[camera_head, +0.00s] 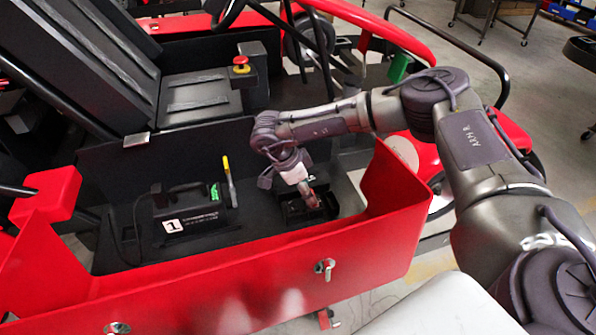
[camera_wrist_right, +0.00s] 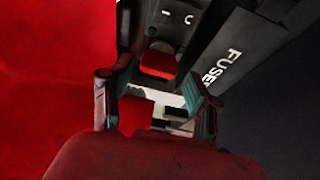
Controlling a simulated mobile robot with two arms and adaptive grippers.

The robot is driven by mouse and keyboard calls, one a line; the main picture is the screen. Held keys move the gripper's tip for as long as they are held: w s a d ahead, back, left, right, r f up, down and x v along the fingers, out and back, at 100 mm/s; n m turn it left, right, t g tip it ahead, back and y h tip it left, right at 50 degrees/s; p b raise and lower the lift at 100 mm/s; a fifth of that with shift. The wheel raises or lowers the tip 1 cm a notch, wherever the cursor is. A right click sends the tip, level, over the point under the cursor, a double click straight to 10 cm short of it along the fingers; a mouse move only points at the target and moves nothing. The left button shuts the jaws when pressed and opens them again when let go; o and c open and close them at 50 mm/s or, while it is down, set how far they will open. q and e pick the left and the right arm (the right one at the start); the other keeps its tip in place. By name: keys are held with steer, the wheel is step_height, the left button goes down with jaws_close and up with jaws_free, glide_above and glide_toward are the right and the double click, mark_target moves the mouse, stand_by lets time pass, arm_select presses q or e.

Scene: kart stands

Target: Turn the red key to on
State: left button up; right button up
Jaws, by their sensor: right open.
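My right gripper (camera_head: 306,190) reaches down from the right arm over a small black box (camera_head: 326,208) inside the red kart body. In the right wrist view my right gripper (camera_wrist_right: 159,88) is open, its two fingers apart over a black panel (camera_wrist_right: 178,24) with white I and O-like marks. In the head view the gripper hides part of the box, and no red key can be made out. My left gripper is not in view.
A black unit with a "1" label (camera_head: 190,216) sits left of the box. The red front panel (camera_head: 230,295) carries a silver latch (camera_head: 325,268). A red-and-yellow button (camera_head: 241,64) stands by the seat. A "FUSES" cover (camera_wrist_right: 236,62) lies right of the fingers.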

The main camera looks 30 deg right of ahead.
steer(key=shift+p+x, duration=0.3)
steer(key=shift+x, duration=1.75)
steer(key=c, duration=0.9)
steer(key=shift+f+m+g+b, duration=0.1)
steer(key=shift+m+g+b, duration=0.3)
steer(key=shift+m, duration=0.8)
steer(key=shift+m+g+y, duration=0.4)
steer(key=shift+m, duration=1.4)
steer(key=shift+g, duration=0.3)
